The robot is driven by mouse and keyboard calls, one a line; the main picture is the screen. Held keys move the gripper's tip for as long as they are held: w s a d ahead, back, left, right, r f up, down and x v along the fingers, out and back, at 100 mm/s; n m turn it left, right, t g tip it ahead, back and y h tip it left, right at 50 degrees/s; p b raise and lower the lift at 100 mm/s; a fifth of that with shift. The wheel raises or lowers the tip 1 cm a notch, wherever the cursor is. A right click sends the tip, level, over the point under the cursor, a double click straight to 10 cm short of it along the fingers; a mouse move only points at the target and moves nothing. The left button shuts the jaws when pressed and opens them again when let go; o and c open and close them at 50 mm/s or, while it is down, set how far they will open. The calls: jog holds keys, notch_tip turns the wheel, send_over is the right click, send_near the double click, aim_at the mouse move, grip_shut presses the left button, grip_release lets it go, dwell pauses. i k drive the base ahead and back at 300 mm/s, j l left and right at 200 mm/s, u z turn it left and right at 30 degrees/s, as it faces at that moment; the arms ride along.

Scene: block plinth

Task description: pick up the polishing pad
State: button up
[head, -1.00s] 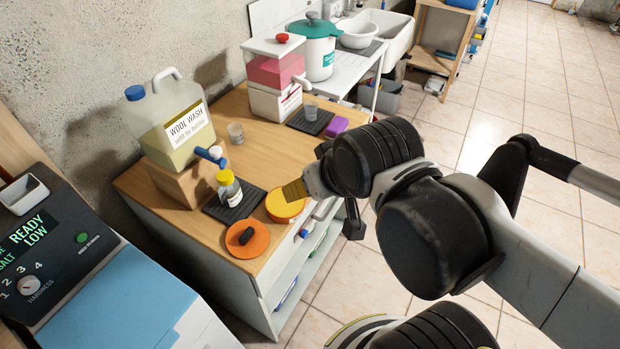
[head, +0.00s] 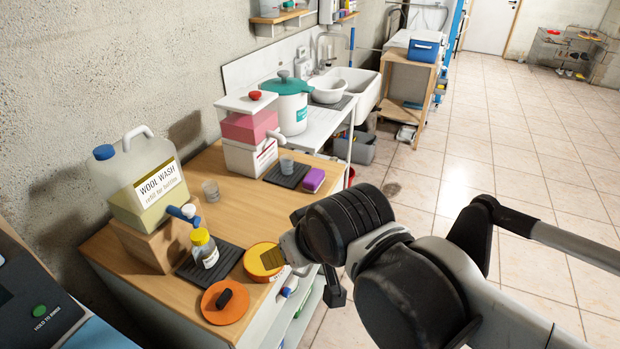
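A round yellow pad with an orange rim (head: 258,270), which looks like the polishing pad, lies flat at the front edge of the wooden counter. My gripper (head: 272,258) comes in from the right. Its ribbed gold-brown fingertip overlaps the pad's upper right part in the head view. I cannot tell whether it touches the pad or hangs above it. Only one fingertip shows clearly, so the finger gap is hidden. The pad still appears to rest on the counter.
An orange disc with a black grip (head: 222,312) lies left of the pad. Behind are a yellow-capped bottle (head: 204,250) on a dark mat and a wool wash jug (head: 135,190) on a wooden block. A purple block (head: 313,179) and pink dispenser (head: 250,130) stand farther back.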

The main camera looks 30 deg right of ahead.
aim_at(313, 181)
jog(key=i+l, duration=0.3)
jog(key=i, duration=0.2)
jog(key=i+l+z, duration=0.15)
jog(key=i, duration=0.3)
jog(key=l, duration=0.1)
